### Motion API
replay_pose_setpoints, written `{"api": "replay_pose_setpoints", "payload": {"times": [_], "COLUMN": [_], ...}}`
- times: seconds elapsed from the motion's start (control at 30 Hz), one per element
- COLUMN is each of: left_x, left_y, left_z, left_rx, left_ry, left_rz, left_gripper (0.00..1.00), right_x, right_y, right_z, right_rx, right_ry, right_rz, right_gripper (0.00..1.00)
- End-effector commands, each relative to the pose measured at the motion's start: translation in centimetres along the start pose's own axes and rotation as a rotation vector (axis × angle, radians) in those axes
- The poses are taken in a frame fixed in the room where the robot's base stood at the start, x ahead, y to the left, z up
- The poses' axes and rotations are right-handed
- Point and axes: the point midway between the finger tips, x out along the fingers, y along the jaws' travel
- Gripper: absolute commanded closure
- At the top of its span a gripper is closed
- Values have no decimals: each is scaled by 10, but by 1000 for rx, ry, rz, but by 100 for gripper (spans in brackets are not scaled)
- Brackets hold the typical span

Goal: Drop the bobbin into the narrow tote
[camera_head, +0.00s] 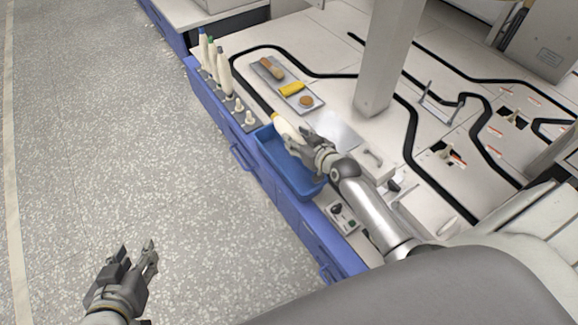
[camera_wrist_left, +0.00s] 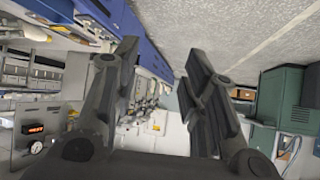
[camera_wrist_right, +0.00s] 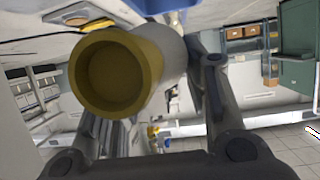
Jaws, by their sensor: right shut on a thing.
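The bobbin (camera_head: 286,128) is pale with a yellow end. My right gripper (camera_head: 302,142) is shut on it above the blue narrow tote (camera_head: 276,158), near its far end. In the right wrist view the bobbin (camera_wrist_right: 117,72) sits between the fingers, its hollow yellow end facing the camera. The fingers hide part of the bobbin in the head view. The tote lies along the front edge of the table, and the part of it that shows looks empty. My left gripper (camera_head: 133,270) is open and empty over the floor, and its parted fingers also show in the left wrist view (camera_wrist_left: 160,85).
Several upright bobbins (camera_head: 222,75) stand on a rack beyond the tote. A grey tray (camera_head: 268,80) with a yellow piece (camera_head: 291,89) lies behind them. A white column (camera_head: 385,65) rises from the table. A control box (camera_head: 342,217) sits nearer than the tote.

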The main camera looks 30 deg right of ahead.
Motion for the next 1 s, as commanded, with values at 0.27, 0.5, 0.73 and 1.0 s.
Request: {"api": "replay_pose_setpoints", "payload": {"times": [0.27,0.5,0.73,1.0], "left_x": [4,1,-1,-1], "left_y": [6,9,10,10], "left_z": [-40,-66,-75,-76], "left_rx": [1,2,1,1], "left_ry": [204,334,379,380], "left_rz": [13,20,23,23], "left_gripper": [60,60,60,60], "right_x": [4,5,6,6], "right_y": [0,0,0,0], "right_z": [8,12,13,13], "right_rx": [-1,-1,0,0], "right_ry": [1,1,1,1], "right_rz": [0,0,0,0], "right_gripper": [84,84,84,54]}}
